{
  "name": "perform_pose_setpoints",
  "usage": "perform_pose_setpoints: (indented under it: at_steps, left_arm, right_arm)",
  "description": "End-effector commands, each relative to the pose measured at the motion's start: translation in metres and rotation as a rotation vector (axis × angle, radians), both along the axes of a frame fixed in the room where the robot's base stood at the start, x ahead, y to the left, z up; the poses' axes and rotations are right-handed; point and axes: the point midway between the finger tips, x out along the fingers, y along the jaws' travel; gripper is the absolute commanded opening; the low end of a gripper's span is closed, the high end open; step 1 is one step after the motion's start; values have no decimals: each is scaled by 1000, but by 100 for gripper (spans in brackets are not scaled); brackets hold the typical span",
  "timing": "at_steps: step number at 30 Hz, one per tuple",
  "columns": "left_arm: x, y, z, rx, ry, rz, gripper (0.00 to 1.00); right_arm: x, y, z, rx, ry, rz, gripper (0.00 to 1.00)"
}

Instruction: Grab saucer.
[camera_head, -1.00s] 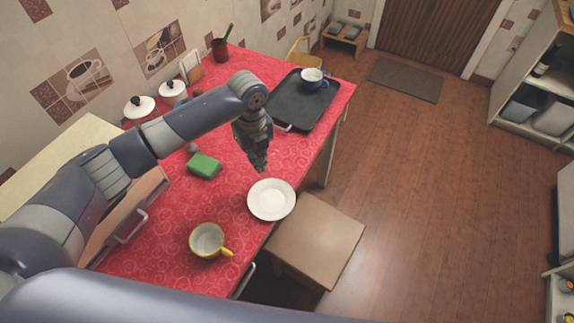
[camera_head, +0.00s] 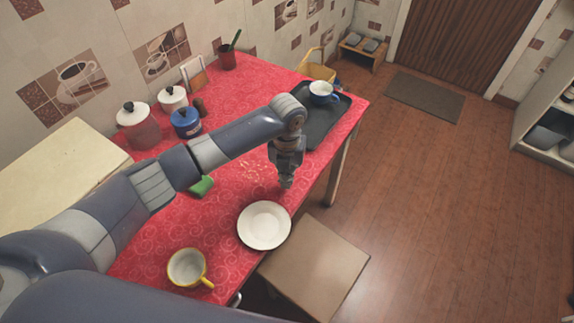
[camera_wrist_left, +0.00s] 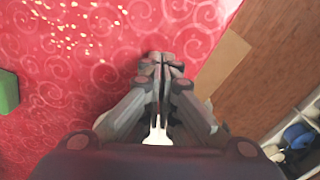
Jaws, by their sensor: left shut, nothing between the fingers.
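The white saucer (camera_head: 264,225) lies flat on the red oilcloth counter (camera_head: 225,232), close to its right edge. My left gripper (camera_head: 286,184) points down just beyond the saucer's far rim, apart from it, near the counter edge. Its fingers are shut with nothing between them. In the left wrist view the closed fingertips (camera_wrist_left: 162,60) are over the red cloth by the edge. A small white patch (camera_wrist_left: 157,135) shows between the finger bases; I cannot tell for sure that it is the saucer. My right gripper is not in view.
A yellow-rimmed cup (camera_head: 187,268) stands nearer than the saucer. A green sponge (camera_head: 202,187) is partly hidden by my left arm. A dark tray (camera_head: 322,127) with a blue cup (camera_head: 322,93) lies at the far end. A stool (camera_head: 314,268) stands beside the counter.

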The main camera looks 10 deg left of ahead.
Motion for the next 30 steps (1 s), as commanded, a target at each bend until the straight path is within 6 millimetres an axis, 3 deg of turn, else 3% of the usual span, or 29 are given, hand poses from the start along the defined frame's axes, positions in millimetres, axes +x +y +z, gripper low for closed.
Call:
perform_pose_setpoints:
  at_steps: [4, 13, 30]
  left_arm:
    - [-1, 0, -32, 2, 4, 1, 0]
    - [-36, 1, -28, 0, 0, 0, 0]
    - [-45, 1, -28, 1, 0, 2, 0]
  right_arm:
    - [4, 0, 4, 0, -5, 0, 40]
    - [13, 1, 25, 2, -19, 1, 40]
    - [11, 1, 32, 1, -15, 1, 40]
